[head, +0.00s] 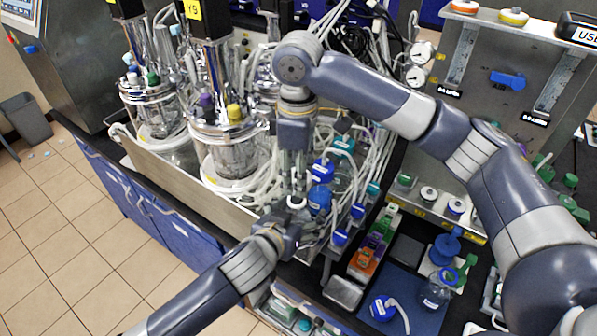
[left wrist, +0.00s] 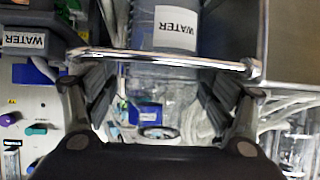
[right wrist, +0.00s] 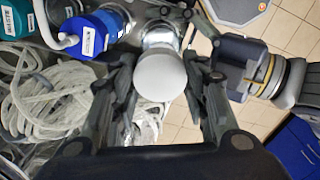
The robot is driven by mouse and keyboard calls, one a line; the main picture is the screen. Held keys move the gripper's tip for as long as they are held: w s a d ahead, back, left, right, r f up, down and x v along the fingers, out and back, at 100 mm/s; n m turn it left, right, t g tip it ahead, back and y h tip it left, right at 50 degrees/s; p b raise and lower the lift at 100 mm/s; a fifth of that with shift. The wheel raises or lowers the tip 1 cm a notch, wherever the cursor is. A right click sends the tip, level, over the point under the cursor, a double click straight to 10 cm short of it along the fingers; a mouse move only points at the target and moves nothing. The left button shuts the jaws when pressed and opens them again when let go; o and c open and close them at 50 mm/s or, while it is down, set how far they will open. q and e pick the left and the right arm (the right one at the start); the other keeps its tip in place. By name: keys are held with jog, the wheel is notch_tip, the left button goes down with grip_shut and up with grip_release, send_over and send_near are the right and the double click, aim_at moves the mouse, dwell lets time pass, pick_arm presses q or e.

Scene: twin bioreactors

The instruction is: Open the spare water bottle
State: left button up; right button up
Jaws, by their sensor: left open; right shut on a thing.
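A round white cap (right wrist: 161,76) sits between the fingers of my right gripper (right wrist: 162,88), which is shut on it. Below the cap a shiny, clear neck or body (right wrist: 160,38) shows. In the head view my right gripper (head: 296,188) points down, with the white cap (head: 296,202) at its tips. My left gripper (head: 284,224) is just below and beside it, open. In the left wrist view a clear bluish bottle with a WATER label (left wrist: 176,28) stands ahead of my left gripper (left wrist: 160,100), behind a chrome bar (left wrist: 160,59). I cannot tell whether this bottle bears the white cap.
Two glass bioreactors (head: 228,155) stand to the left in a metal tray (head: 232,205). Blue-capped bottles (head: 321,172) and loose white tubing crowd the right side of my grippers. Open floor lies left.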

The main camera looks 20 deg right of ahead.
pick_arm(q)
jog(key=v, duration=1.1)
jog(key=shift+s+a+r, duration=0.2)
jog(key=shift+s, duration=0.1)
jog(key=shift+f, duration=0.1)
